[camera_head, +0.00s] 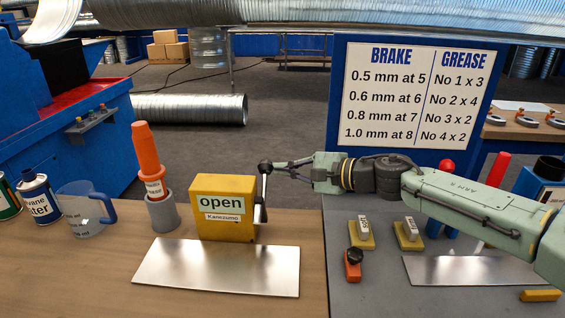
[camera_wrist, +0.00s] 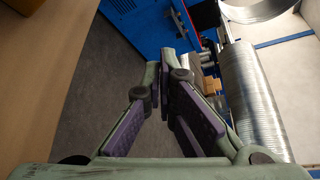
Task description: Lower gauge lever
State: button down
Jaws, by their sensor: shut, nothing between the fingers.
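The gauge is a yellow box (camera_head: 222,215) labelled "open" and "Kanezumo", standing on the wooden bench in the head view. Its lever (camera_head: 263,190) is on the right side and points up, with a dark ball knob (camera_head: 265,167) on top. My gripper (camera_head: 279,165) reaches in from the right at knob height, its tips just right of the knob. I cannot tell whether they touch it. In the wrist view my gripper (camera_wrist: 165,62) is shut and empty, its fingertips together. I cannot make out the lever in that view.
A metal plate (camera_head: 218,268) lies in front of the gauge. An orange bottle (camera_head: 148,160) in a grey holder and a clear jug (camera_head: 82,210) stand to its left. A brake and grease sign (camera_head: 415,95) rises behind my arm. Small blocks (camera_head: 361,232) sit on the grey bench.

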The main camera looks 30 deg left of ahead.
aim_at(263, 194)
jog(key=s+r, duration=0.1)
jog(key=s+d+r+p, duration=0.1)
jog(key=s, duration=0.1)
jog(key=shift+s, duration=0.15)
jog(key=shift+d, duration=0.1)
jog(key=shift+s+f+b, duration=0.1)
jog(key=shift+f+b, duration=0.05)
jog(key=shift+b, duration=0.35)
jog(key=shift+b, duration=0.45)
jog(key=shift+s+d+r+b, duration=0.1)
jog(key=shift+r+b, duration=0.15)
jog(key=shift+b, duration=0.2)
